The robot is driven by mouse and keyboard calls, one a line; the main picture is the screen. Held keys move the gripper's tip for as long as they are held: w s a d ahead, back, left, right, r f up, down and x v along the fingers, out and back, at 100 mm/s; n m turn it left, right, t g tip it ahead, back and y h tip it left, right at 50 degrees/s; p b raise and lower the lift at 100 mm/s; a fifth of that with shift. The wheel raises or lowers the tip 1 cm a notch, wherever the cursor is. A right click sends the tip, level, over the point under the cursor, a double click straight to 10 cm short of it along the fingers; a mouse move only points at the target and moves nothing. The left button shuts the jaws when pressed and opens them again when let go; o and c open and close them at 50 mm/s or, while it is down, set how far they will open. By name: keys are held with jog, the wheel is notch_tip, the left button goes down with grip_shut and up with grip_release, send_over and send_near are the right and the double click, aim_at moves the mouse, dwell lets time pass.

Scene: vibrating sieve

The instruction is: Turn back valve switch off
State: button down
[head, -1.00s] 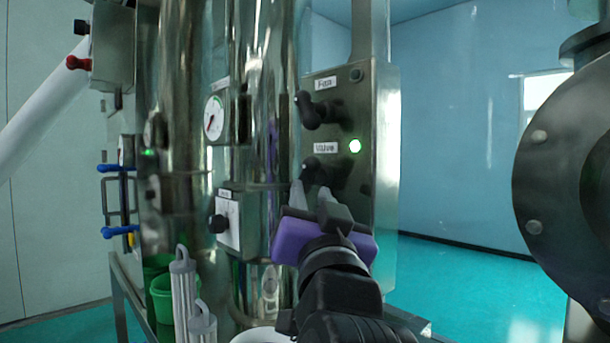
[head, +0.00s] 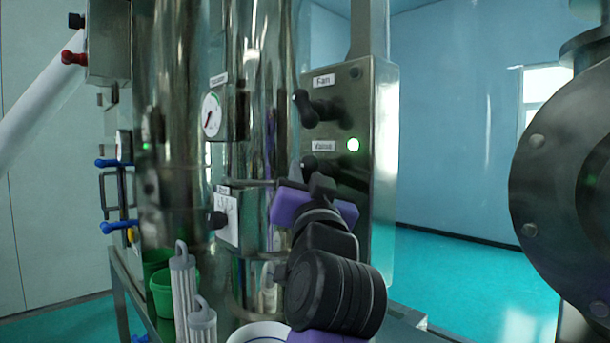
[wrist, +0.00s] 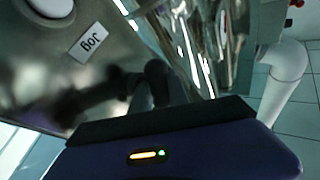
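The valve switch (head: 310,163) is a black knob under the "Valve" label (head: 323,146) on the steel control box. A pale finger shows on the knob's left side; the other finger is hidden. In the wrist view, a grey finger (wrist: 141,100) stands beside a dark knob (wrist: 156,75). I cannot tell whether the fingers touch or clamp it.
The fan switch (head: 315,108) sits just above on the same box (head: 378,190). A round gauge (head: 211,115) and a lower dial box (head: 228,222) are to the left. A large dark flange (head: 560,190) stands close at the right.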

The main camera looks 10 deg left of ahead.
jog(key=shift+r+g+p, duration=0.2)
jog(key=shift+g+p, duration=0.1)
jog(key=shift+p, duration=0.45)
jog(key=n+g+p, duration=0.1)
jog(key=p, duration=0.1)
jog(key=n+g+p, duration=0.1)
jog(key=p, duration=0.2)
jog(key=shift+d+r+p, duration=0.1)
jog(key=shift+r+p, duration=0.2)
jog(key=shift+p, duration=0.05)
jog(key=n+g+p, duration=0.2)
jog(key=g+p, duration=0.1)
jog(key=p, duration=0.3)
jog(key=shift+h+p, duration=0.3)
jog(key=shift+f+n+g+h+p, duration=0.3)
jog(key=shift+n+g+h+p, duration=0.1)
jog(key=shift+n+g+p, duration=0.55)
jog(key=shift+f+n+g+h, duration=0.25)
jog(key=shift+n+g+h, duration=0.1)
jog(key=shift+g+h, duration=0.55)
